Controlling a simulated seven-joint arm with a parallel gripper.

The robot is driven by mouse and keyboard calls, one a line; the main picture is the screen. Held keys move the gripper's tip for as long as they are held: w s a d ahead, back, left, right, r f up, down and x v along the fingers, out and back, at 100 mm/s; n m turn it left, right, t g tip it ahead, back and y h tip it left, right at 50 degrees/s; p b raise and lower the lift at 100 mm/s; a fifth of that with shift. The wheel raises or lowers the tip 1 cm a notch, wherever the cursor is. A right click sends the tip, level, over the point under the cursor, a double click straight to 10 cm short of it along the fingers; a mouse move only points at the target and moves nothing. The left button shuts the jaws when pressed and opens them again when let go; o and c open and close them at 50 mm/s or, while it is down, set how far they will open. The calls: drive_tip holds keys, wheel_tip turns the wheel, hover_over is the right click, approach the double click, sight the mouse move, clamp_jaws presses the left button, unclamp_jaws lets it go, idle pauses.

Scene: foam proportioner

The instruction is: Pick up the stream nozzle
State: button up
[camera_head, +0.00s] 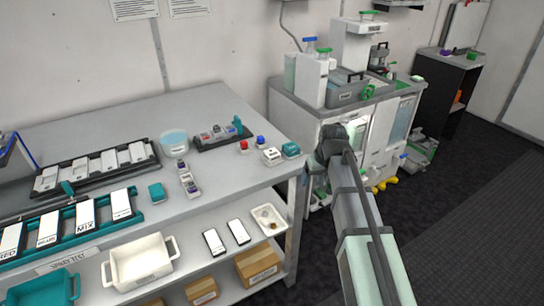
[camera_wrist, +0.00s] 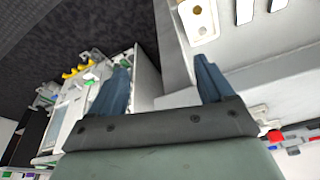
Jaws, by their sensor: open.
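I cannot identify the stream nozzle for certain in either view. Small fittings stand in a dark rack (camera_head: 222,136) on the grey table, with a teal upright piece (camera_head: 238,125) at its right end. A small white tray (camera_head: 284,218) on the lower shelf holds a small item too small to make out. My gripper (camera_wrist: 160,82) is open and empty, its two blue fingers spread apart in the wrist view. In the head view my arm reaches out between the table and the white cabinet, and its fingertips are mostly hidden. It touches none of these things.
The grey table (camera_head: 110,120) also holds dark and teal racks of labelled cards, a round clear tub (camera_head: 174,142) and small coloured blocks. The white cabinet (camera_head: 300,115) carries bottles and equipment. Yellow items (camera_head: 384,185) lie near its foot. Dark floor (camera_head: 470,220) is open at right.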

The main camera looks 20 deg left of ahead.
sight(272, 152)
drive_tip(key=a+r+n+y, duration=0.1)
drive_tip(key=a+r+n, duration=0.1)
drive_tip(key=a+r, duration=0.55)
drive_tip(key=a+r+n, duration=0.1)
drive_tip(key=a+r, duration=0.4)
drive_tip(key=r, duration=0.5)
drive_tip(key=shift+t, duration=0.4)
drive_tip(key=shift+w+a+x, duration=0.15)
drive_tip(key=shift+w+x, duration=0.05)
drive_tip(key=shift+x, duration=3.25)
drive_tip(key=shift+w+a+x, duration=0.15)
drive_tip(key=shift+x, duration=3.3)
drive_tip(key=shift+r, duration=0.25)
drive_tip(key=shift+c, duration=0.4)
drive_tip(key=c, duration=1)
